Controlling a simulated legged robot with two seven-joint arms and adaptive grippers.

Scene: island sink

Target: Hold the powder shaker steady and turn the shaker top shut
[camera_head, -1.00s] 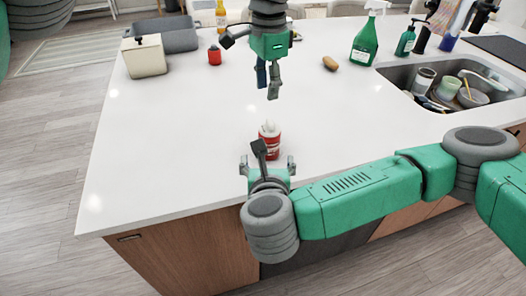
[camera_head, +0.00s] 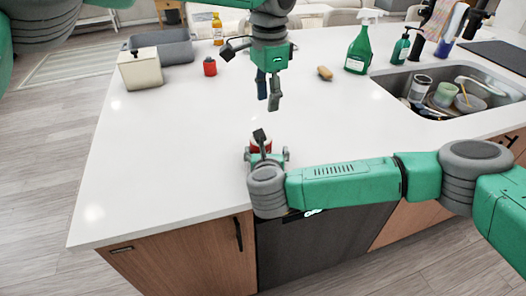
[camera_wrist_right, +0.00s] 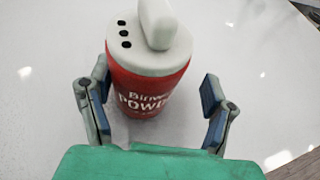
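The powder shaker stands upright on the white counter. In the right wrist view it is a red can (camera_wrist_right: 146,88) with white lettering, a white shaker top (camera_wrist_right: 133,48) with several dark holes, and a raised white tab (camera_wrist_right: 158,22). In the head view only a bit of the shaker (camera_head: 262,142) shows behind my right gripper. My right gripper (camera_wrist_right: 155,95) is open, one finger on each side of the can with gaps visible; it also shows in the head view (camera_head: 265,154). My left gripper (camera_head: 268,98) hangs empty above the counter beyond the shaker, fingers pointing down and slightly apart.
The counter left of the shaker is clear.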

